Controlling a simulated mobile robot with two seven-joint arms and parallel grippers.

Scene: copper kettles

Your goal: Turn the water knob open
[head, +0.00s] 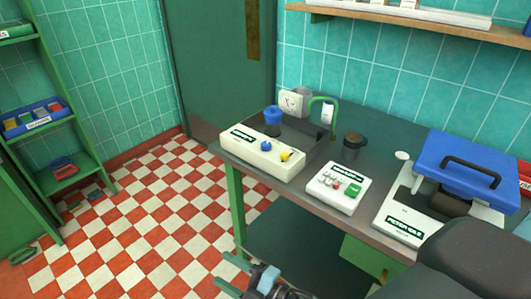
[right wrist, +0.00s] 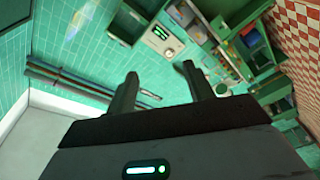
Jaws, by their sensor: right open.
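A cream control box (head: 262,155) sits at the left front of the dark worktop. It carries a small blue knob (head: 266,146) and a yellow knob (head: 286,156); its dark label is too small to read, so I cannot tell for sure which is the water knob. A green curved tap (head: 325,104) rises behind it, with a blue object (head: 273,117) to its left. My right gripper (head: 223,268) is open and empty, low in front of the worktop, apart from the box. Its fingers also show in the right wrist view (right wrist: 157,78). My left gripper is out of view.
A white keypad box (head: 340,190), a dark cup (head: 353,146) and a white appliance with a blue lid (head: 460,160) stand further right on the worktop (head: 395,165). A green shelf (head: 60,130) stands left.

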